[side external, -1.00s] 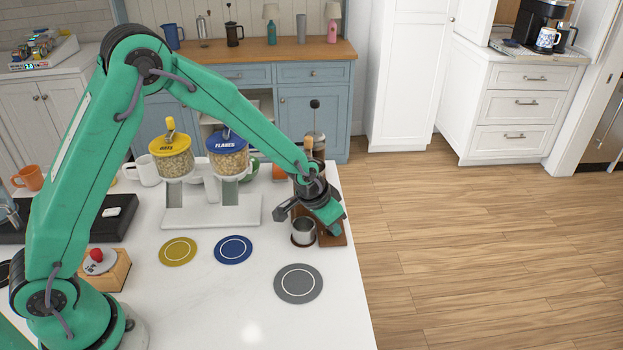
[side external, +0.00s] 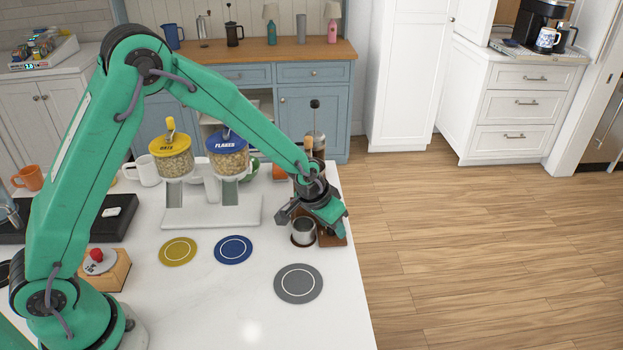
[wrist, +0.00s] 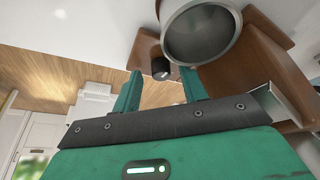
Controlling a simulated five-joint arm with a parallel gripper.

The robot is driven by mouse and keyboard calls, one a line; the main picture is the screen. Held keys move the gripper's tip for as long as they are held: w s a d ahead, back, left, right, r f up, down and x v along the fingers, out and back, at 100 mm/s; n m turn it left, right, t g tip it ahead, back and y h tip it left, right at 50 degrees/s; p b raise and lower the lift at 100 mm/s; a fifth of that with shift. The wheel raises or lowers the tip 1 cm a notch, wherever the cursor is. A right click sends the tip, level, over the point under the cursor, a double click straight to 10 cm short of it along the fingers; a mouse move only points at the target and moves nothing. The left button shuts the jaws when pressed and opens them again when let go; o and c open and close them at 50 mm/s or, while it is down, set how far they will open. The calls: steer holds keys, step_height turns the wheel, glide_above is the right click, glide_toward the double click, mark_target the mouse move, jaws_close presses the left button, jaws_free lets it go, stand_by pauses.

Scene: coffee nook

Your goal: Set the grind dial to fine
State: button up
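The grinder stands near the right edge of the white counter. Its brown base (side external: 335,240) and metal cup (side external: 303,231) show below my gripper (side external: 318,217); most of its body is hidden behind my wrist. In the wrist view a small dark dial knob (wrist: 160,68) sits on the grinder's brown base (wrist: 146,48), beside the metal cup (wrist: 203,30). My gripper (wrist: 161,76) is open, with one green finger on each side of the knob in that view. I cannot tell whether either finger touches it. The dial's setting is not readable.
Oats (side external: 171,160) and flakes (side external: 227,158) dispensers stand left of the grinder. Yellow (side external: 178,250), blue (side external: 233,249) and grey (side external: 298,284) round mats lie in front. A wooden block with a red knob (side external: 96,254) is near my base.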

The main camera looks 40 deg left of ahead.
steer(key=v, duration=0.7)
steer(key=shift+s+r, duration=0.2)
steer(key=shift+r, duration=0.2)
stand_by(0.3)
